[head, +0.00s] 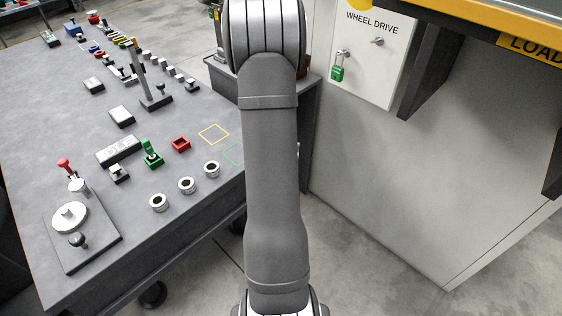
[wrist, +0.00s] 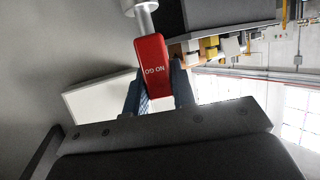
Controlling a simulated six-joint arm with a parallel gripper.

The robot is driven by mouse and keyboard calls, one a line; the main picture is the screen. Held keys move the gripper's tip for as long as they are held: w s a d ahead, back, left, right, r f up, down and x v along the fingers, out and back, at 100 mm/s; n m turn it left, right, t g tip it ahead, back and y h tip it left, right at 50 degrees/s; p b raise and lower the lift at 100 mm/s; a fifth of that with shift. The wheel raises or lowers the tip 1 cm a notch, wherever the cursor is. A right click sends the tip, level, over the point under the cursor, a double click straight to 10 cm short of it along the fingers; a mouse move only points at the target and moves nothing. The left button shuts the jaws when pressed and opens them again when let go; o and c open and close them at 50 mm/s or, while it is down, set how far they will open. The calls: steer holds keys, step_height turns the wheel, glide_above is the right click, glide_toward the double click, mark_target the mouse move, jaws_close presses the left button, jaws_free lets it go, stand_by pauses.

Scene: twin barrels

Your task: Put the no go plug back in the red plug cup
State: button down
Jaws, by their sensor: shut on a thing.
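The no go plug (wrist: 153,66) is a red block marked "NO GO", its lettering upside down in the wrist view, with a silver cylindrical end at the top. My gripper (wrist: 157,88) is shut on the red block between its two bluish fingers. In the head view my gripper and the plug are hidden behind my arm. The red plug cup (head: 180,144) is a small open red square holder on the grey table, and it looks empty. The cup does not show clearly in the wrist view.
Beside the red cup on the table (head: 60,120) stands a green cup with a green plug (head: 152,154). Several metal rings (head: 187,185) lie in front. A tall grey post (head: 139,72) rises behind. A white "WHEEL DRIVE" panel (head: 371,55) is right of my arm.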

steer(key=w+a+r+y, duration=0.1)
steer(key=w+a+r, duration=0.25)
steer(key=a, duration=0.25)
steer(key=w+a+r, duration=0.3)
steer(key=w+a, duration=0.2)
steer(key=a, duration=0.1)
steer(key=w+a+f+n+y, duration=0.1)
steer(key=w+a+n+y, duration=0.1)
steer(key=a, duration=1.2)
steer(key=w+a+f+n+y, duration=0.1)
steer(key=w+a+n+y, duration=0.2)
steer(key=a, duration=1.1)
steer(key=shift+a+f, duration=0.2)
steer(key=shift+a, duration=0.1)
steer(key=shift+s+f, duration=0.1)
steer(key=shift+f, duration=2.8)
steer(key=shift+f, duration=1.7)
